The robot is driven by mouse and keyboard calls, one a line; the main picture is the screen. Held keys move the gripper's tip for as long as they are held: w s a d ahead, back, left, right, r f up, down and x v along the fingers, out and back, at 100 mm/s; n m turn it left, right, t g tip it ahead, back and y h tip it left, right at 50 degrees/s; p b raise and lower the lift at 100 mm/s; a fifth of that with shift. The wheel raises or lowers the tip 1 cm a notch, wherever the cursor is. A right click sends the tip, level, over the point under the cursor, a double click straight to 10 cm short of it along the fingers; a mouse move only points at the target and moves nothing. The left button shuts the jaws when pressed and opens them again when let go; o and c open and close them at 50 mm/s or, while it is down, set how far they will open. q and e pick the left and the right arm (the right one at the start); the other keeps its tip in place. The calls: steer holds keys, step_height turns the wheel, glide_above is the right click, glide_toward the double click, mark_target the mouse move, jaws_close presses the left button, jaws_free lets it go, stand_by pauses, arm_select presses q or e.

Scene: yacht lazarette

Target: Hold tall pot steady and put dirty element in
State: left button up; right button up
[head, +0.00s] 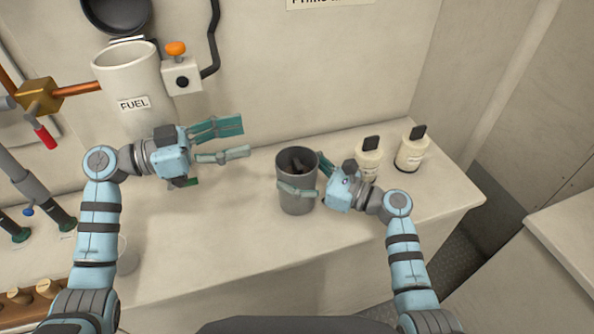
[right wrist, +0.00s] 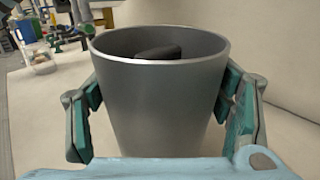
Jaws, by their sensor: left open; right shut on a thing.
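The tall pot (head: 296,204) is a grey metal cup standing upright on the white counter. My right gripper (head: 299,188) is shut around its sides; the right wrist view shows the pot (right wrist: 160,105) between the two finger pads. A dark element (head: 297,162) is inside the pot, and its top shows just below the rim in the right wrist view (right wrist: 159,52). Its lower part is hidden by the pot wall. My left gripper (head: 232,140) is open and empty, left of the pot and apart from it, with its fingers pointing right.
A white FUEL canister (head: 132,85) is on the wall behind my left arm. Two cream bottles with black caps, one (head: 369,160) nearer the pot and one (head: 411,150) farther right, stand on the counter (head: 230,245). A clear cup (head: 127,256) is at the left. The counter front is clear.

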steer(key=o, duration=1.3)
steer(key=shift+o, duration=0.2)
steer(key=shift+d, duration=0.1)
